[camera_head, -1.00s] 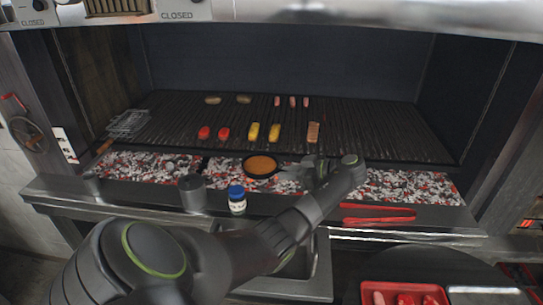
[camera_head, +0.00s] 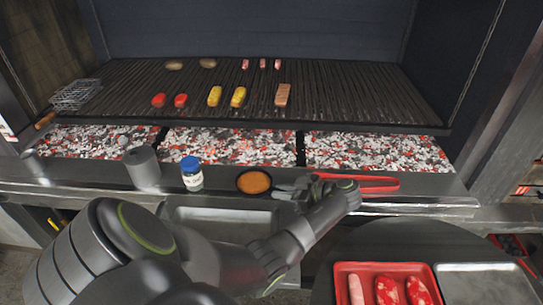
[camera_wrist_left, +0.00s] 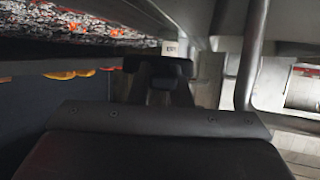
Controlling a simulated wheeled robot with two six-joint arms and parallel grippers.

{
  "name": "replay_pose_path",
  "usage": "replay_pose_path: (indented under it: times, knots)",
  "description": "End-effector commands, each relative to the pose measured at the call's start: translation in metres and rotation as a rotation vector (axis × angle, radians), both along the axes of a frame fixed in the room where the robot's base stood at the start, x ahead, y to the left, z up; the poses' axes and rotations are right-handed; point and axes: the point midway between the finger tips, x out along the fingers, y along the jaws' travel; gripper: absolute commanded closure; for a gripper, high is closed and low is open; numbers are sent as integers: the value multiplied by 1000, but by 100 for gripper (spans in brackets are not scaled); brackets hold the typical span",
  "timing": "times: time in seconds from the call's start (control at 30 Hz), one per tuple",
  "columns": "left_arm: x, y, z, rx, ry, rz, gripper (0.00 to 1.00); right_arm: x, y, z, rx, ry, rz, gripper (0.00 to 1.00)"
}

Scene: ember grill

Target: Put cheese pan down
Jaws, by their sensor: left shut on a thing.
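The cheese pan (camera_head: 254,182) is a small round black pan with orange melted cheese inside. In the head view it is level, at the steel front ledge (camera_head: 110,174), just right of a jar with a blue lid. My left gripper (camera_head: 286,188) is to the right of the pan and shut on its handle, which is mostly hidden by the fingers. I cannot tell whether the pan's base touches the ledge. In the left wrist view the dark gripper (camera_wrist_left: 158,72) shows, but the pan is not discernible. My right gripper is not in view.
The blue-lidded jar (camera_head: 191,174) and a grey cup (camera_head: 143,167) stand left of the pan. Red tongs (camera_head: 365,184) lie close to my gripper's right. Glowing coals (camera_head: 230,146) and the grill (camera_head: 330,95) with food lie behind. A red tray (camera_head: 345,270) holds meat at front right.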

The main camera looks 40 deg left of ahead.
Motion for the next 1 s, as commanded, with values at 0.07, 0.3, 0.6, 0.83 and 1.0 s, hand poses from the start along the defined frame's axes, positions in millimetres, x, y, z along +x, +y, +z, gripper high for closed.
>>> replay_pose_path:
  times: [0.07,0.3,0.6,0.83,1.0]
  knots:
    - [0,0,-19,2,0,0,100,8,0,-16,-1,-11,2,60]
    - [0,0,-39,2,-1,1,100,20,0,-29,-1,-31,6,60]
    - [0,0,-70,1,-1,0,100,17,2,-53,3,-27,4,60]
    - [0,0,-74,1,-2,0,100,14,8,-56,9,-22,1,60]
    - [0,0,-75,-2,0,0,73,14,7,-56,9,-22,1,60]
